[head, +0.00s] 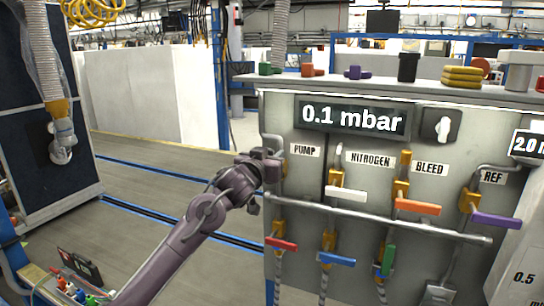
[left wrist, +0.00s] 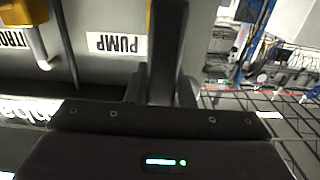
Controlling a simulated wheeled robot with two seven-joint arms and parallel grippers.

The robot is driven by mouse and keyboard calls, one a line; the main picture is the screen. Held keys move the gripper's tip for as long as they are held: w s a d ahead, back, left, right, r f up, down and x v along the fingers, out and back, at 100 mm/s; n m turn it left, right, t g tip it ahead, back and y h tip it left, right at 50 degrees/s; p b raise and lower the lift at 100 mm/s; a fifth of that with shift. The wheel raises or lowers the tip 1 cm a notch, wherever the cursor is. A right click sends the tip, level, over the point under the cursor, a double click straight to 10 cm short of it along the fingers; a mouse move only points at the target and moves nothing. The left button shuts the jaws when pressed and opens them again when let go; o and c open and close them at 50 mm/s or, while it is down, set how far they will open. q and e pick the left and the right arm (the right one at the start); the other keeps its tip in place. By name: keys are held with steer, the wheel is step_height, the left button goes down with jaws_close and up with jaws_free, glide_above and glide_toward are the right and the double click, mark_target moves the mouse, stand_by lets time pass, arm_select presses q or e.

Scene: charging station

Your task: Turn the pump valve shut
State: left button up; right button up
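The pump valve (head: 284,168) is a brass-yellow body on a grey pipe, below the PUMP label (head: 305,150) on the grey panel. My left gripper (head: 268,172) is at this valve and covers most of it; no pump handle shows clearly. In the left wrist view my dark fingers (left wrist: 165,60) stand close together, beside the PUMP label (left wrist: 117,44), with a sliver of yellow at their edge. Whether they hold the handle is hidden. The display (head: 352,118) reads 0.1 mbar. My right gripper is not in view.
To the right are the nitrogen valve with a white handle (head: 346,194), the bleed valve with an orange handle (head: 418,207) and the ref valve with a purple handle (head: 496,220). Red (head: 282,243), blue (head: 337,259) and green (head: 388,260) handles sit below a horizontal pipe (head: 400,227).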

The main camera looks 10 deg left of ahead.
mark_target(298, 175)
arm_select(q)
jaws_close()
steer(key=shift+d, duration=0.1)
steer(key=d+m+b, duration=0.1)
steer(key=m, duration=0.2)
steer(key=d+f+m+b, duration=0.1)
steer(key=m+b, duration=0.1)
steer(key=m, duration=0.1)
steer(key=d+f+m+b, duration=0.1)
steer(key=d+m+b, duration=0.1)
steer(key=shift+s+m, duration=0.4)
steer(key=m+b, duration=0.1)
steer(key=d+f+m+b, duration=0.1)
steer(key=m, duration=0.1)
steer(key=f+m+b, duration=0.1)
steer(key=m+b, duration=0.1)
steer(key=shift+s+d+f, duration=0.15)
steer(key=shift+d+f, duration=0.05)
steer(key=shift+f, duration=0.05)
steer(key=shift+d+f+m+b, duration=0.1)
steer(key=shift+f+m+b, duration=0.3)
steer(key=shift+m, duration=0.3)
steer(key=shift+d+f+m+b, duration=0.1)
steer(key=shift+f+m+b, duration=0.1)
steer(key=shift+m+b, duration=0.4)
steer(key=shift+f+m+b, duration=0.3)
steer(key=shift+m+b, duration=0.05)
steer(key=shift+m, duration=0.45)
steer(key=o, duration=0.7)
jaws_free()
